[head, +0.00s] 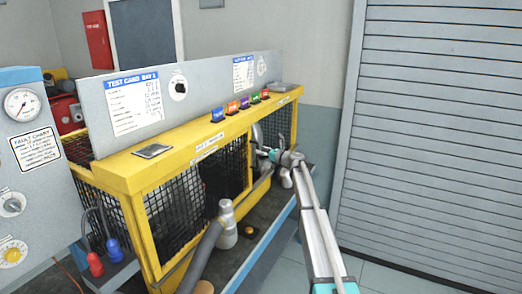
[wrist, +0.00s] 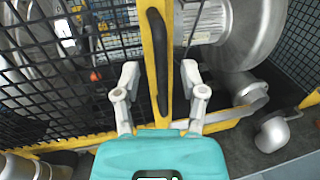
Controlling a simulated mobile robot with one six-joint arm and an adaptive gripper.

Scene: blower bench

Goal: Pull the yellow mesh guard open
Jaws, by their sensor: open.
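The yellow mesh guard (head: 180,205) is a yellow frame with black wire mesh on the front of the bench. In the wrist view its mesh (wrist: 70,90) fills the left side, bordered by an upright yellow bar (wrist: 171,15). A black handle (wrist: 159,60) stands upright on that bar. My gripper (wrist: 160,75) is open, with one finger on each side of the handle and bar. I cannot tell whether either finger touches them. In the head view my gripper (head: 268,154) is at the right part of the bench front, and the handle is not clear there.
A silver blower housing (wrist: 240,30) shows right of the yellow bar, with pipe elbows (wrist: 275,133) below. A grey hose fitting (head: 226,225) stands on the bench ledge left of my arm. Coloured tags (head: 232,107) line the top. A grey shutter (head: 430,150) stands at right.

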